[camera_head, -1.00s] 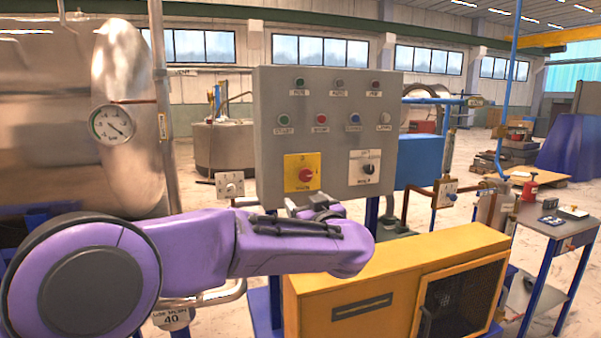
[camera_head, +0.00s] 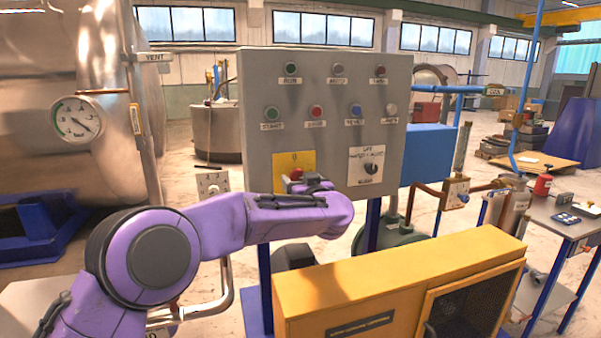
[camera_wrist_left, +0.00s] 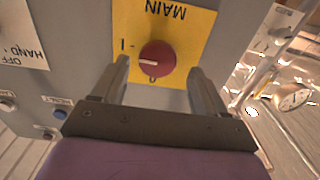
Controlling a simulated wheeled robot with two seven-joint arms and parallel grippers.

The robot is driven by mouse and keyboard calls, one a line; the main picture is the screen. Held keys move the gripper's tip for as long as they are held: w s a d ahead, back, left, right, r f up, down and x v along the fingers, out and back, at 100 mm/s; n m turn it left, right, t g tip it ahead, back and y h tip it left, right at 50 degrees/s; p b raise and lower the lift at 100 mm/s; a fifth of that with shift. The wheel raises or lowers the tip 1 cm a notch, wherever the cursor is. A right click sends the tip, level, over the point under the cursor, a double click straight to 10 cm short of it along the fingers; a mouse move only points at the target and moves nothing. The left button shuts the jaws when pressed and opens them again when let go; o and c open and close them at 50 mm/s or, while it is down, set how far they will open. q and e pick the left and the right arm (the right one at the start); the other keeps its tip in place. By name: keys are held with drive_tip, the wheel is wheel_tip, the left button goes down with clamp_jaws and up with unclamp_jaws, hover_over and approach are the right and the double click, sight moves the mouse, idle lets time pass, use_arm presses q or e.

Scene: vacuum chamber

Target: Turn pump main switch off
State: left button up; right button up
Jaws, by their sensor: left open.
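The pump main switch is a red round knob (camera_head: 297,174) on a yellow plate (camera_head: 280,163) on the grey control panel, partly hidden by my left gripper in the head view. In the left wrist view, upside down, the red knob (camera_wrist_left: 157,57) has a white mark pointing left, towards the "I" side; "0" is below it. My left gripper (camera_wrist_left: 159,72) is open and empty, one finger on each side of the knob with visible gaps. In the head view the left gripper (camera_head: 312,183) is just in front of the plate. My right gripper is out of view.
A selector with a black knob (camera_head: 371,168) sits right of the main switch, with several buttons above. A yellow housing (camera_head: 400,270) stands below the panel. A steel tank (camera_head: 75,90) with a gauge is at left, and a side table (camera_head: 565,222) at right.

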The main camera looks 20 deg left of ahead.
use_arm(q)
drive_tip(key=shift+x, duration=1)
drive_tip(key=shift+s+d+r, duration=0.1)
drive_tip(key=shift+s+d, duration=0.05)
drive_tip(key=shift+d, duration=0.15)
drive_tip(key=shift+a, duration=0.1)
drive_tip(key=c, duration=1)
drive_tip(key=shift+c, duration=0.2)
